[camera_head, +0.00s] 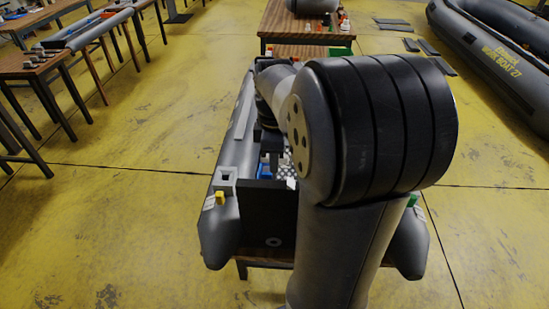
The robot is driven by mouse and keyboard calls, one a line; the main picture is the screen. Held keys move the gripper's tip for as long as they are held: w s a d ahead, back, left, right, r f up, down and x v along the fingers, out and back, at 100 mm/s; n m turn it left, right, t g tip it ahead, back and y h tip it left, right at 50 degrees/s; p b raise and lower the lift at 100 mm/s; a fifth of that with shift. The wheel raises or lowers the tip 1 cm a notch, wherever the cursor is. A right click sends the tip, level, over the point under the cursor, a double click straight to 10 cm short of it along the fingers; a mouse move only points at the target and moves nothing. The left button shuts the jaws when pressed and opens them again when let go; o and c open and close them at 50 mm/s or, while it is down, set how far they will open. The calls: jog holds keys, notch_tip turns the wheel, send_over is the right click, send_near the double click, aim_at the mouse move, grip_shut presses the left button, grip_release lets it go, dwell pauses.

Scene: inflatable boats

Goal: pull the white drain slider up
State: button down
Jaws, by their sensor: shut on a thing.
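A grey inflatable boat (222,215) lies on a wooden table, with a black transom board (268,212) at its near end. A small white piece, which looks like the drain slider (291,183), shows at the top of the board, partly hidden by my arm. My gripper (271,165) is small and dark, pointing down into the boat behind the board. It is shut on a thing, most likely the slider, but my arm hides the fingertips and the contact. I cannot tell how high the slider stands.
A yellow tab (220,198) sits on a grey block at the boat's left and a green piece (412,200) at its right. A blue item (264,172) lies inside the boat. Benches stand at the left, another boat (490,60) at the right. The yellow floor between is clear.

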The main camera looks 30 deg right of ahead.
jog(key=shift+r+p, duration=0.9)
jog(key=shift+r, duration=0.25)
jog(key=c, duration=1.2)
grip_release()
jog(key=shift+f, duration=0.1)
jog(key=shift+c, duration=0.2)
notch_tip(320, 180, up, 7)
jog(key=p, duration=0.6)
jog(key=shift+p, duration=0.3)
notch_tip(320, 180, down, 8)
jog(key=b, duration=0.7)
jog(key=shift+b, duration=0.35)
